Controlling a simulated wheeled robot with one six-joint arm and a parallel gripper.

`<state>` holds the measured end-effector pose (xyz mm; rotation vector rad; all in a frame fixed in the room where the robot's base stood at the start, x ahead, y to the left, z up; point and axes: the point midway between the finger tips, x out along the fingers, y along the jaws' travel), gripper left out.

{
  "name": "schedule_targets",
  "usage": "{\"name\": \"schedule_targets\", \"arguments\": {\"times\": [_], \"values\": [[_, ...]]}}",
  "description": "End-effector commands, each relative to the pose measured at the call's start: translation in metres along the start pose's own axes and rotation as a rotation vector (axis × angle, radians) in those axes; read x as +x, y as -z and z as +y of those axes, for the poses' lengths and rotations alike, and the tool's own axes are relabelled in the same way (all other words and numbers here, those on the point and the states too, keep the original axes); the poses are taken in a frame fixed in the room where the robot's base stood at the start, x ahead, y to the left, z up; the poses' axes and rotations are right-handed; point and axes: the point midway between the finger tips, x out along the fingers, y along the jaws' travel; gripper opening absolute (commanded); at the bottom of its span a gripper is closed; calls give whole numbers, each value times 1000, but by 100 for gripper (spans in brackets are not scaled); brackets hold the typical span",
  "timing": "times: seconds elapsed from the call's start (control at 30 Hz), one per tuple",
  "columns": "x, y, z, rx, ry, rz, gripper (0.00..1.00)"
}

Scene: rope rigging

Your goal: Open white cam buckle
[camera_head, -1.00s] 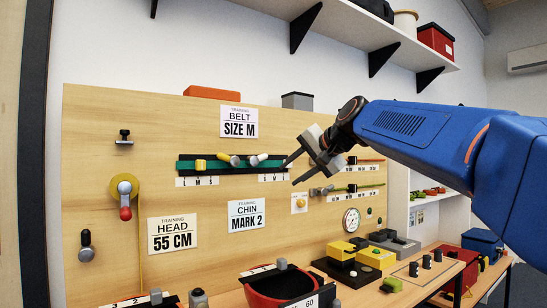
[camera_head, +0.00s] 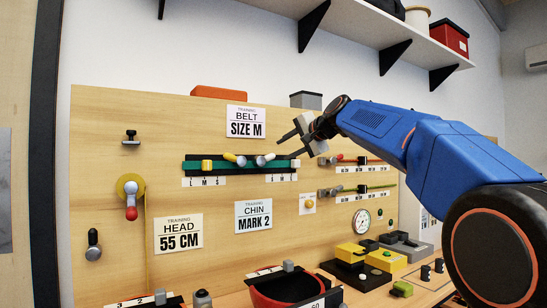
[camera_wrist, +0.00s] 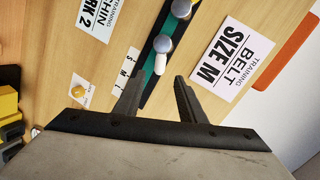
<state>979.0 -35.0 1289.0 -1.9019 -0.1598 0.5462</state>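The white cam buckle is on the dark green belt strip (camera_head: 215,167) on the wooden board, under the "BELT SIZE M" card (camera_head: 246,122). Its white lever (camera_head: 269,157) slants up and right from a grey round part (camera_head: 260,161). In the wrist view the white lever (camera_wrist: 160,64) points toward the gap between my fingers, beside the grey knob (camera_wrist: 163,43). My gripper (camera_head: 286,147) is open and empty, in front of the board just up and right of the lever. It also shows in the wrist view (camera_wrist: 158,82), fingers apart. I cannot tell the depth gap to the lever.
A yellow-levered buckle (camera_head: 231,157) sits just left on the same strip, with a yellow block (camera_head: 207,166) further left. Two more strap rows (camera_head: 362,160) lie to the right.

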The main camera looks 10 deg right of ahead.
Motion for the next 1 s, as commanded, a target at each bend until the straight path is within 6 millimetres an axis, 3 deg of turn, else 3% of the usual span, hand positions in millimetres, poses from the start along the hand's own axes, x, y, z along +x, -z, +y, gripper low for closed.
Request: {"name": "schedule_targets", "arguments": {"times": [0.2,0.5,0.93,0.97,1.0], "values": [[40,0,1,0,-1,-2,37],[78,0,0,-2,0,0,37],[87,0,0,-1,0,1,37],[87,0,0,-1,0,1,34],[87,0,0,-1,0,1,25]]}}
